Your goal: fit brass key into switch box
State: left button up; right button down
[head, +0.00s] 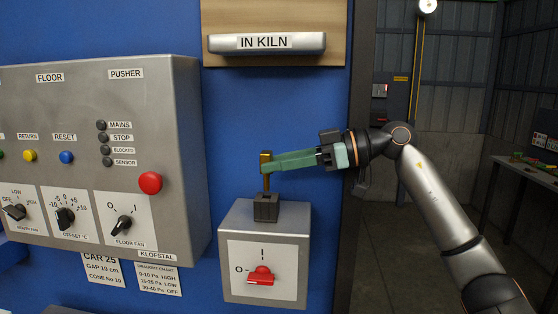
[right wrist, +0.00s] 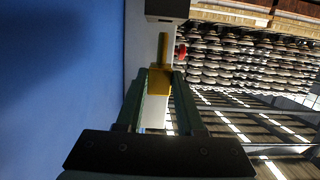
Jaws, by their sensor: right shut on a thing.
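The grey switch box (head: 232,222) is on the blue wall, with a dark socket (head: 266,207) on top and a red knob (head: 261,276) on its white front plate. My right gripper (head: 268,161) comes in from the right, its green fingers shut on the head of the brass key (head: 266,182). The key's shaft points down at the socket. In the right wrist view the key (right wrist: 160,80) sits between the fingers, and a small gap shows between its tip and the dark socket (right wrist: 167,9). My left gripper is not in view.
A large grey control panel (head: 130,80) with knobs and a red button stands left of the box. A metal holder labelled IN KILN (head: 267,43) is above on a wooden board. A bench (head: 530,170) is at the far right.

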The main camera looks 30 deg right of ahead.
jog(key=shift+p, duration=0.6)
dwell(0.8)
jog(key=shift+p, duration=0.65)
dwell(0.5)
jog(key=shift+f+b, duration=1.25)
jog(key=shift+f, duration=1.05)
jog(key=shift+c, duration=2.2)
grip_release()
jog(key=shift+b+v, duration=1.25)
jog(key=shift+v, duration=5)
jog(key=shift+f, duration=0.1)
